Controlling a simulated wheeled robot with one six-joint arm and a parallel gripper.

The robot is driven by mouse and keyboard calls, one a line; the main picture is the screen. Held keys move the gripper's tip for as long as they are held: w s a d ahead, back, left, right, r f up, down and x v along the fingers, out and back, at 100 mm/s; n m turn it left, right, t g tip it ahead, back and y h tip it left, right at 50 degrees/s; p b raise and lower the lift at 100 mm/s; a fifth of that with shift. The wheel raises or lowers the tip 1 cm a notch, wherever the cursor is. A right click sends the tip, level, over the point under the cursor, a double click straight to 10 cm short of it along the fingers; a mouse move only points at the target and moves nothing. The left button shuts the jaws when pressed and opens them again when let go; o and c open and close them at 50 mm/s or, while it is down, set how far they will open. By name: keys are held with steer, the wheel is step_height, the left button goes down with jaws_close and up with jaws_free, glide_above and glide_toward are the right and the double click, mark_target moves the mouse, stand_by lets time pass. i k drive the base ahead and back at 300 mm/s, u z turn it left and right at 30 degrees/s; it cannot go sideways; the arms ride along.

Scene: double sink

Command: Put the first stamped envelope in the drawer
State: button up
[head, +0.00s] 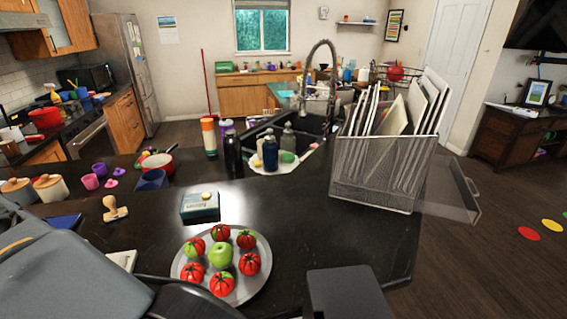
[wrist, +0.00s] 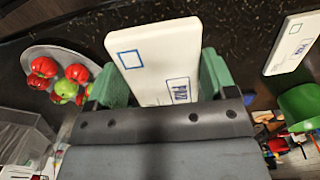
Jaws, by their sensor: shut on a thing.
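In the wrist view my gripper (wrist: 162,78) has its green fingers closed on the sides of a white envelope (wrist: 155,50). This envelope bears a blue square outline and a printed stamp mark. A second white envelope (wrist: 294,44) with similar marks lies apart on the dark counter. In the head view a pale flat piece (head: 122,260) shows beside my arm; I cannot tell which envelope it is. My gripper is not clearly visible there. The mesh drawer (head: 462,207) is pulled out to the right of the mesh file holder (head: 375,168), above the floor.
A plate (head: 262,283) of tomatoes and a green apple stands at the counter's front. A teal box (head: 200,206) and a wooden stamp (head: 115,209) lie behind it. Bottles stand by the sink. The counter between plate and file holder is clear.

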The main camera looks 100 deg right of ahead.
mark_target(431, 172)
steer(key=k, duration=2.65)
steer(key=z, duration=2)
steer(key=i, duration=0.5)
steer(key=u, duration=0.1)
